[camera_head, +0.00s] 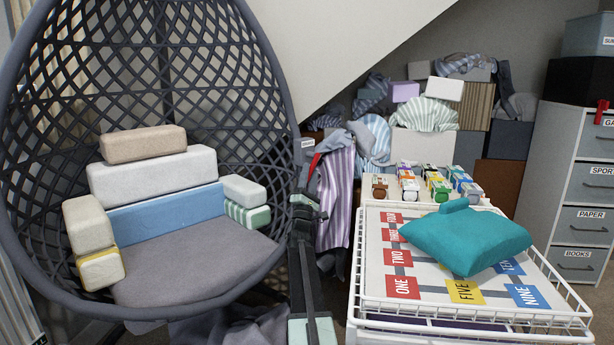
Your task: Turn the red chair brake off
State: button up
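A grey egg-shaped lattice chair (190,265) fills the left side, with a grey seat pad and several cushion blocks in it. A small red lever-like piece (315,162) stands tilted just right of the chair's rim, below a small white label whose text I cannot read. It is the red part closest to the chair; its setting is too small to tell. My dark arm rises from the bottom centre. My gripper (306,188) seems to be at its far end, close below the red piece. Its fingers blend into the dark background, and contact is unclear.
A labelled drawer cabinet (585,180) with another red piece (601,111) stands far right. Boxes and striped cloths crowd the back. The central gap is narrow.

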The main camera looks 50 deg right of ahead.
jog(key=shift+w+a+f, duration=0.1)
jog(key=shift+a, duration=0.05)
jog(key=b+v, duration=0.5)
jog(key=v, duration=0.2)
jog(key=shift+a+f+b, duration=0.15)
jog(key=shift+f+b, duration=0.1)
jog(key=shift+b, duration=0.1)
